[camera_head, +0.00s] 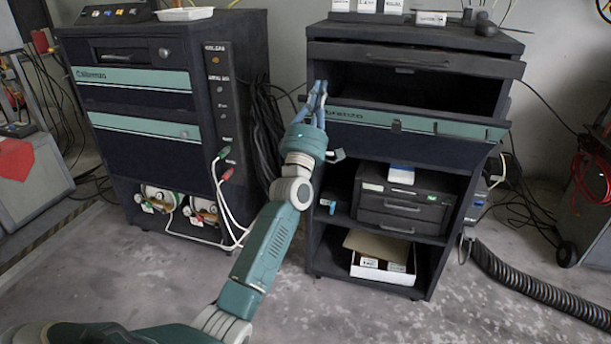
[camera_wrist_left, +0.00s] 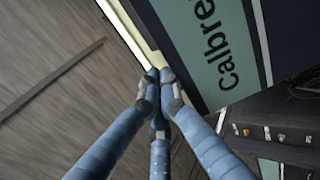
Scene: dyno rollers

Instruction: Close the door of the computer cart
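The computer cart is the dark cart (camera_head: 340,180) on the right in the head view. Its upper compartment (camera_head: 400,88) is open at the front. Below that opening, a dark door panel with a teal strip (camera_head: 440,126) stands out from the cart front. Part of its lettering is hidden behind my left gripper (camera_head: 319,88). That gripper is at the panel's upper left corner. In the left wrist view the fingers (camera_wrist_left: 160,90) have their tips together beside the lettered teal strip (camera_wrist_left: 205,40). I cannot tell whether they touch the panel. My right gripper is not in view.
A similar cart (camera_head: 165,100) stands to the left, with black cables (camera_head: 265,130) between the two. Lower shelves hold a dark drawer box (camera_head: 405,212) and an open carton (camera_head: 385,258). A black hose (camera_head: 540,290) lies at right. Floor in front is clear.

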